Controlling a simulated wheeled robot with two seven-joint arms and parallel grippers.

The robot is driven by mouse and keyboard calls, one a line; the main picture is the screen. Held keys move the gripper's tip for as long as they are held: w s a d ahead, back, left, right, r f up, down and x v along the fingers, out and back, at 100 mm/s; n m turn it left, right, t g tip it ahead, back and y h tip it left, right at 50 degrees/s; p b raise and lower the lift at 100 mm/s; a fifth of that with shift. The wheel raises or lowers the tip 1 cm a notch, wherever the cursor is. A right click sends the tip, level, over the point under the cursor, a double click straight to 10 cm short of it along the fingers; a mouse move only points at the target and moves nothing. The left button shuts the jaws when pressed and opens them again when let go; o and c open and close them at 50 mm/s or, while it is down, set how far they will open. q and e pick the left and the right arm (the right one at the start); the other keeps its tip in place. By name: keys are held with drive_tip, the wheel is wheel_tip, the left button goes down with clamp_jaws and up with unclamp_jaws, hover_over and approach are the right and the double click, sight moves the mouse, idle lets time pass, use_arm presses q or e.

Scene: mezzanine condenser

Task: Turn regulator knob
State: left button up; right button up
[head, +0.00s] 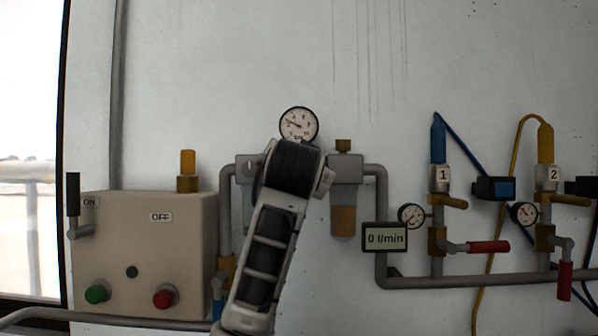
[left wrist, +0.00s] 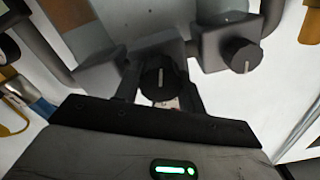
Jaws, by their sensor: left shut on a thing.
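In the left wrist view, a round black knob (left wrist: 159,79) with a white mark faces me. The mark stands about upright in the picture. My left gripper (left wrist: 161,98) is shut on this knob, with a dark finger on either side. In the head view my left arm covers the knob and the gripper's fingers. A round white gauge (head: 299,124) sits just above my arm, its needle pointing left and slightly up. My right gripper does not show.
A second dark knob (left wrist: 240,55) sits close by on the right in the wrist view. A bowl with amber contents (head: 343,221) hangs beside my arm. A "0 l/min" display (head: 385,237), a control box (head: 146,258) and a red-handled valve (head: 488,247) surround it.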

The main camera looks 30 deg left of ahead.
use_arm(q)
drive_tip(key=shift+f+n, duration=0.2)
drive_tip(key=shift+n, duration=0.4)
drive_tip(key=o, duration=0.8)
drive_tip(key=shift+o, duration=0.8)
drive_tip(key=shift+r, duration=0.15)
drive_tip(key=shift+s, duration=0.1)
drive_tip(key=b+v, duration=0.3)
drive_tip(key=v, duration=1.3)
